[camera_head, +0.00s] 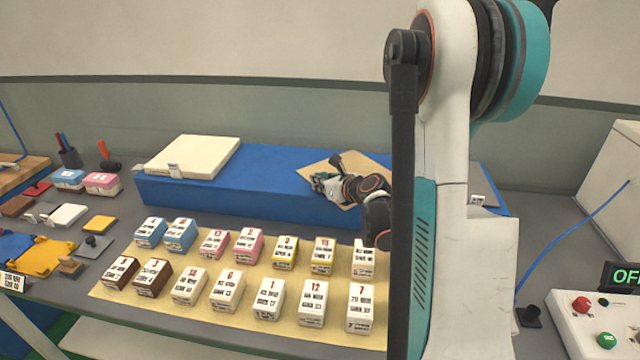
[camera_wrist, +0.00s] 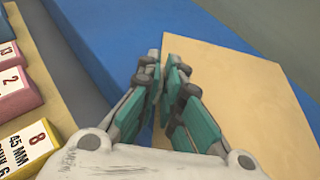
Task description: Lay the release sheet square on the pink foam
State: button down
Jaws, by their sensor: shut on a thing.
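The release sheet seems to be the tan sheet (camera_head: 318,170) over the right part of the long blue block; it fills the right of the wrist view (camera_wrist: 235,85). My gripper (camera_head: 322,184) is at the sheet's left part, shut on its edge, with the fingers close together in the wrist view (camera_wrist: 162,75). I cannot tell whether the sheet lies flat or is lifted. Pink blocks stand on the tan mat (camera_head: 215,243) and (camera_head: 248,245), and another pink block (camera_head: 102,182) is at the far left. I cannot tell which is the pink foam.
The blue block (camera_head: 270,205) runs along the back, with a cream slab (camera_head: 193,157) on its left end. Several numbered blocks stand in rows on the tan mat (camera_head: 110,290). Tools crowd the left; a control box (camera_head: 600,325) is at right.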

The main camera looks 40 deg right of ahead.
jog(key=shift+f, duration=0.15)
jog(key=c, duration=1.8)
grip_release()
